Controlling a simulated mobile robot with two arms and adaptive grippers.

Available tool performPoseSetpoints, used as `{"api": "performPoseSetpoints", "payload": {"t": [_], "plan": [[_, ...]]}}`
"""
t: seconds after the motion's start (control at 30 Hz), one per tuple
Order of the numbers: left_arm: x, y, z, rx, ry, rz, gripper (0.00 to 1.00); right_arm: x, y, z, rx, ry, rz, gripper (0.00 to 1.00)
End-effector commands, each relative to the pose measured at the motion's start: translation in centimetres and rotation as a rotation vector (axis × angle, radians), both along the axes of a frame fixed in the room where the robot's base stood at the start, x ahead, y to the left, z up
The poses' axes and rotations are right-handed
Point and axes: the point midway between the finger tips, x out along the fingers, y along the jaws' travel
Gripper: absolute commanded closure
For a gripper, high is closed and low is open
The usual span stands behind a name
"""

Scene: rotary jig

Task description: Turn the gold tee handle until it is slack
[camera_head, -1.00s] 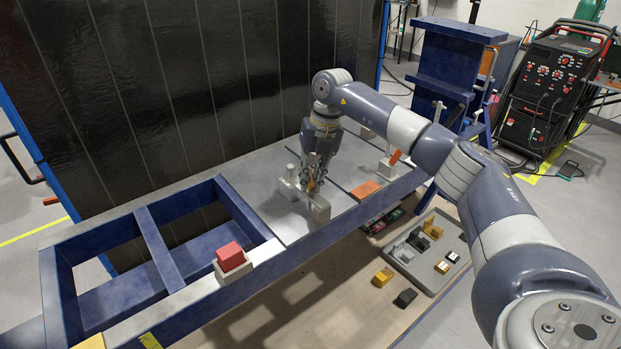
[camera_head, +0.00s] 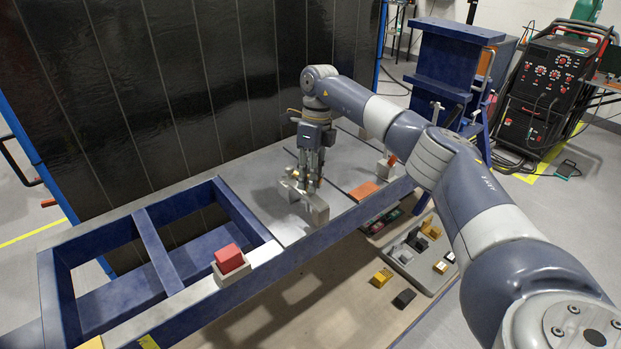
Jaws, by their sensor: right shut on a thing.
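A grey metal clamp (camera_head: 317,211) stands on the steel plate of the blue bench frame. My right gripper (camera_head: 307,184) points straight down over it, with its fingers between the clamp's two grey blocks. My left gripper is not in view.
A red block (camera_head: 229,257) sits in a pale holder on the left rail. An orange block (camera_head: 363,191) lies right of the clamp. A grey tray (camera_head: 437,277) with small parts is below. A black panel (camera_head: 190,90) stands behind the bench.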

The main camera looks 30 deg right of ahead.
Motion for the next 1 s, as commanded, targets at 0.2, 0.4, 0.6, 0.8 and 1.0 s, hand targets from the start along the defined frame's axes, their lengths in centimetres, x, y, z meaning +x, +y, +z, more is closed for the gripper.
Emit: {"api": "performPoseSetpoints", "payload": {"t": [0.2,0.4,0.6,0.8,1.0], "plan": [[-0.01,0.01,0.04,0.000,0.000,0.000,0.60,0.35,0.17,0.50,0.006,-0.010,0.207,1.00],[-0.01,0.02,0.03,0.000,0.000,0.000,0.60,0.39,0.07,0.47,0.004,-0.009,0.398,1.00],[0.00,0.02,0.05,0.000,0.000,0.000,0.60,0.46,-0.03,0.44,0.003,-0.008,0.588,1.00],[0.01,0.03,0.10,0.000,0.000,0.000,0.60,0.55,-0.11,0.45,0.002,-0.008,0.778,1.00],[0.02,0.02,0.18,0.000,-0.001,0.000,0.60,0.62,-0.19,0.40,0.001,-0.006,0.968,1.00]]}}
